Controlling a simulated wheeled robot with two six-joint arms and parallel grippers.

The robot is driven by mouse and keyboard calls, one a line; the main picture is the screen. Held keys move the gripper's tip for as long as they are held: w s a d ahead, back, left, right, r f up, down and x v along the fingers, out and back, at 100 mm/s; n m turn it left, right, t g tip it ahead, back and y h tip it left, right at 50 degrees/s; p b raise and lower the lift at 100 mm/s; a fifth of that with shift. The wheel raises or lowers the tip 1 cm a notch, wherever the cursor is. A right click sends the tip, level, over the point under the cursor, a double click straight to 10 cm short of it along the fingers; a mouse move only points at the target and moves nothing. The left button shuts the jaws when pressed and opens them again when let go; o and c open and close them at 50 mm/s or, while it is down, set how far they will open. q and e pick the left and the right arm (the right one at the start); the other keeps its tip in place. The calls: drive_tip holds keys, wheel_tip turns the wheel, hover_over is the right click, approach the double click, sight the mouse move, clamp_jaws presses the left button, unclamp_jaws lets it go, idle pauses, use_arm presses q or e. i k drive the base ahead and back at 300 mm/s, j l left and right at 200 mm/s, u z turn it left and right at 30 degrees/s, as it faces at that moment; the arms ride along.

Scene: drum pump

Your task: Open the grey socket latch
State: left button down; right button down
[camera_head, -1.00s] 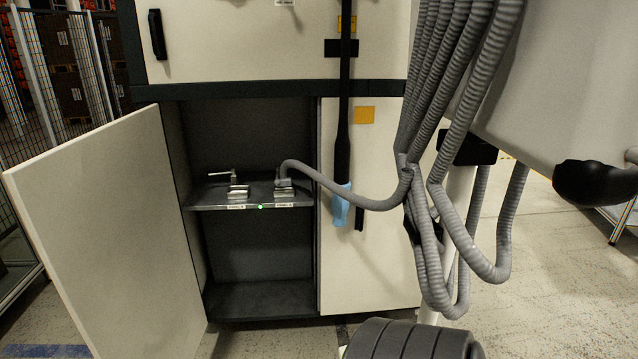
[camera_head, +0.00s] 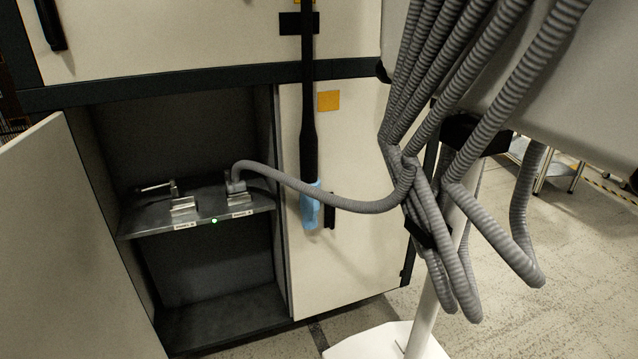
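Two metal sockets sit on a dark shelf (camera_head: 150,225) inside the open lower cabinet. The left socket (camera_head: 183,205) has no hose in it, and a thin metal lever (camera_head: 155,188) sticks out to the left behind it. The right socket (camera_head: 238,198) has the end of a grey ribbed hose (camera_head: 330,199) at it. The hose end hides part of it, and I cannot tell how its latch stands. Both carry small white labels too small to read. Neither of my grippers is in view.
The cabinet door (camera_head: 75,250) stands open at left. A green light (camera_head: 214,221) glows on the shelf edge. A black lance with a blue end (camera_head: 311,207) hangs on the right panel. Bundled hoses (camera_head: 425,170) hang from a white stand (camera_head: 432,300) at right.

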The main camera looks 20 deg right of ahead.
sight(231, 189)
drive_tip(key=i+z, duration=0.2)
drive_tip(key=z, duration=0.2)
drive_tip(key=i+j+z, duration=0.15)
drive_tip(key=z, duration=0.3)
drive_tip(key=i+j+z, duration=0.2)
drive_tip(key=z, duration=0.2)
drive_tip(key=i+j+z, duration=0.25)
drive_tip(key=z, duration=0.15)
